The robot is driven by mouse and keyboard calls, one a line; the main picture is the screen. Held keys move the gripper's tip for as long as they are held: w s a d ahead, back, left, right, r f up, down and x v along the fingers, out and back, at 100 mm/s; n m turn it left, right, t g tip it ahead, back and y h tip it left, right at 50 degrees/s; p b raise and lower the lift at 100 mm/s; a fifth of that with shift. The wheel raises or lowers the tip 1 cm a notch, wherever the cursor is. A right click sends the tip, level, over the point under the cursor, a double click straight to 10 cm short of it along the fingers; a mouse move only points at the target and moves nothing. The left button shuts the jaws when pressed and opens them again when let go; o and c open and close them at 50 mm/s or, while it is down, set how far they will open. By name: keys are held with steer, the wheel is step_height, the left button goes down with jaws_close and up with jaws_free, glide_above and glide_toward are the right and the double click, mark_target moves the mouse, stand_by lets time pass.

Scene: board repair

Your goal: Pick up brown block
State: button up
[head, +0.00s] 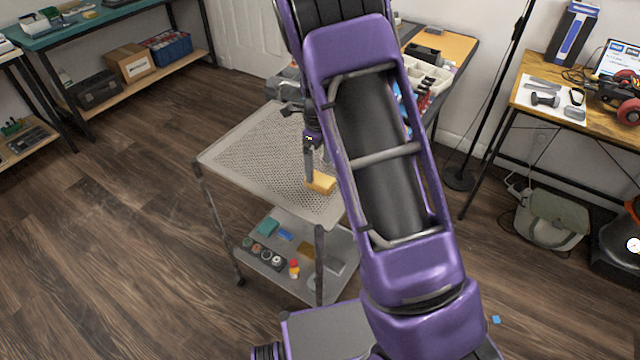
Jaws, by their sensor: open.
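A tan-orange block (321,184) lies on the perforated top of a grey cart (240,150), near its front right edge. It is the only block I see on the cart top and looks like the brown block. My gripper (314,172) points down at the block, open. One finger shows at the block's left end; the other is mostly hidden by my purple arm. I cannot tell whether the fingers touch the block or straddle it. My arm crosses the middle of the view and hides the cart's right side.
The cart's lower shelf (325,285) holds several small items, including a red and yellow bottle (294,268). Behind my arm stands a table with a white bin (430,78). A wooden workbench (560,105) is at right. Floor at left is clear.

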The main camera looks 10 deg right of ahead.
mark_target(320, 178)
step_height(320, 178, down, 5)
steer(key=shift+d+f+b, duration=0.15)
steer(key=shift+b, duration=0.3)
jaws_close()
steer(key=shift+s+r+p, duration=0.1)
steer(key=shift+r+p, duration=0.7)
steer(key=shift+r, duration=4.25)
